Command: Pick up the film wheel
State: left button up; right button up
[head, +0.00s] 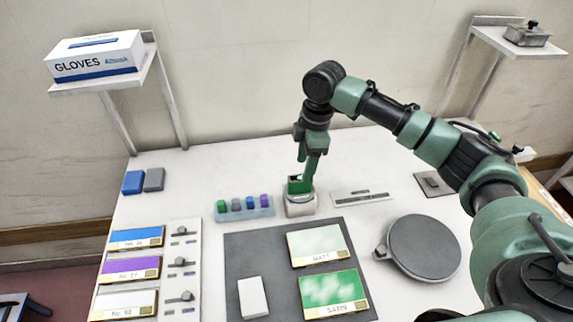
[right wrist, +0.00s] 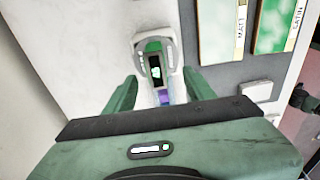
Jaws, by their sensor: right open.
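My right gripper (head: 300,184) points down at a small white block-like stand (head: 300,206) behind the dark mat. In the right wrist view the open jaws (right wrist: 160,88) show apart, with a green and black device (right wrist: 154,68) with a white patch seen between and beyond them. The device appears to sit in the pale stand (right wrist: 140,50); I cannot tell whether the fingers touch it. I cannot tell surely whether this is the film wheel. A large grey round disc (head: 423,247) lies at the right of the table. My left gripper is not in view.
A rack (head: 245,213) of small coloured pieces stands close left of the stand. The dark mat (head: 250,255) holds MATT and SATIN panels and a white block. Labelled panels (head: 130,270) line the left. Wall shelves hold a gloves box (head: 95,57) and a metal box (head: 527,36).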

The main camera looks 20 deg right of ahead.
aim_at(301, 178)
jog(key=shift+w+f, duration=0.1)
jog(key=shift+w, duration=0.25)
jog(key=shift+f, duration=0.25)
jog(key=shift+s+a+f+p, duration=0.2)
jog(key=shift+f+p, duration=0.25)
jog(key=shift+f, duration=0.3)
jog(key=shift+s+f+p, duration=0.1)
jog(key=shift+f+p, duration=0.2)
jog(key=shift+f, duration=0.05)
jog(key=f, duration=0.2)
jog(key=f+p, duration=0.1)
jog(key=f, duration=0.1)
jog(key=shift+w+a, duration=0.2)
jog(key=shift+w, duration=0.2)
jog(key=shift+f, duration=0.35)
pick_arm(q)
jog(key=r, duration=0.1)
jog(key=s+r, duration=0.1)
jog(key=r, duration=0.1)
pick_arm(e)
jog(key=shift+r, duration=0.1)
grip_shut()
